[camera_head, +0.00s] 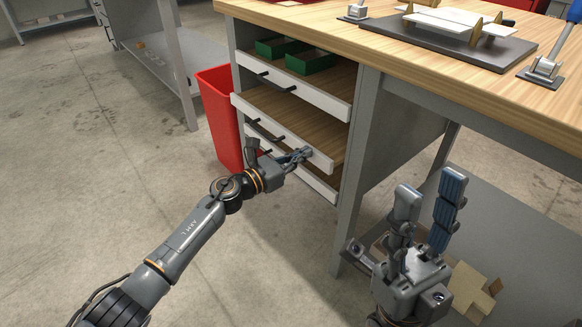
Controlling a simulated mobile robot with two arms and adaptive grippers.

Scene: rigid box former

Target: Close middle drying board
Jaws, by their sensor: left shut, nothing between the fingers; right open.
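The middle drying board (312,121) is a wooden shelf with a white front (245,106) and dark handles. It is pulled partly out of the grey cabinet under the workbench, and its wooden surface is bare. My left gripper (303,154) is shut and empty at the right half of that front. It covers part of the front, and I cannot tell whether it touches. My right gripper (428,198) is open and empty, fingers up, to the right of the cabinet, away from the board.
The top board (325,103) above holds green trays (311,61); a lower white front (317,184) lies below. A red bin (215,105) stands left of the cabinet. The cabinet's grey leg (356,165) is between my grippers. Cardboard pieces (468,287) lie behind my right gripper.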

